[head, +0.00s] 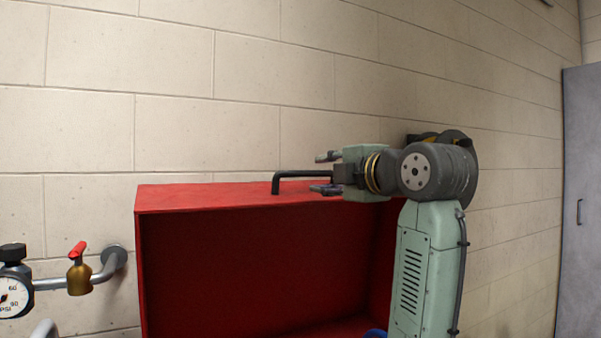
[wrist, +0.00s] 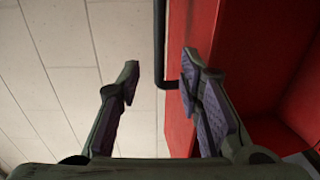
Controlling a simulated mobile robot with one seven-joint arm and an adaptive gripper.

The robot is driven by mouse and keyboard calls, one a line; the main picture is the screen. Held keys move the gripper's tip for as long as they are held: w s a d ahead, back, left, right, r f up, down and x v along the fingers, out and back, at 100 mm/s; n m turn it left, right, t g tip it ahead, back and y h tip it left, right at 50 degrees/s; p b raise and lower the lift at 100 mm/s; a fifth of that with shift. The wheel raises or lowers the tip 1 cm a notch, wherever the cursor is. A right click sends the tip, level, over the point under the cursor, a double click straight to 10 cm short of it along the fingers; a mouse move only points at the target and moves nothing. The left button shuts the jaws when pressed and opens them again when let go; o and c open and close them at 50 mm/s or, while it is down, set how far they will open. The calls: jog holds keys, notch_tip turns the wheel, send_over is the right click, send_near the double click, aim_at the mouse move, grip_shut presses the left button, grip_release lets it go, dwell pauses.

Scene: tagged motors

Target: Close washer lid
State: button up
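The washer lid (head: 160,198) is red and box-shaped, raised open, with its hollow dark-red inside facing me in the head view. A black bar handle (head: 290,174) stands on its top face. My gripper (head: 326,173) is at the right end of the handle, fingers pointing left. In the wrist view my gripper (wrist: 160,72) is open, and the black handle (wrist: 160,40) runs between the two fingers, with a gap on each side. The lid also shows there on the right (wrist: 268,65). The washer's basin is mostly out of view.
A pipe with a brass valve (head: 80,276) and a pressure gauge (head: 12,294) stands left of the lid. A pale block wall (head: 175,130) is behind. A grey cabinet (head: 582,200) is at far right. A small blue thing (head: 375,333) shows at the bottom.

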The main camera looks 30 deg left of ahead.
aim_at(305, 174)
jog(key=p+x, duration=0.3)
jog(key=x, duration=0.6)
jog(key=shift+a, duration=0.1)
jog(key=shift+c, duration=0.2)
grip_shut()
dwell(0.4)
